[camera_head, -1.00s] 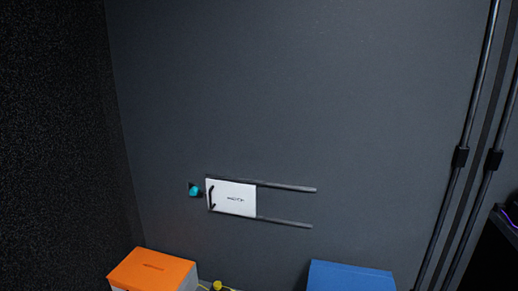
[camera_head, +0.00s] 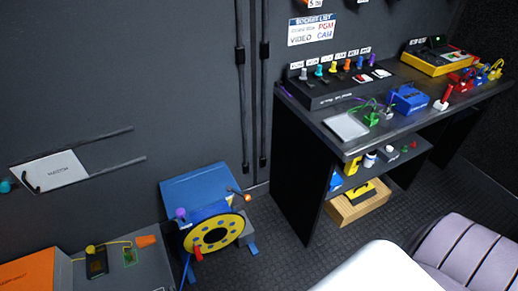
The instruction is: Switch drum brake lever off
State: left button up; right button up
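A blue cable drum (camera_head: 205,190) with a yellow round face (camera_head: 213,234) stands on the floor in the lower middle of the head view. A small red lever or handle (camera_head: 198,254) shows at the lower left of the yellow face. A thin lever with an orange tip (camera_head: 247,197) sticks out at the drum's upper right, and a purple knob (camera_head: 181,214) sits at its left. I cannot tell which of these is the brake lever or how it is set. Neither gripper is in view.
A dark desk (camera_head: 350,145) with a knob panel (camera_head: 335,88) and several colored devices stands right of the drum. A wooden box (camera_head: 345,212) sits under it. A grey unit (camera_head: 130,265) is at the drum's left, and a striped seat (camera_head: 470,255) at lower right.

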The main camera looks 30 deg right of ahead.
aim_at(247, 197)
jog(key=z, duration=0.95)
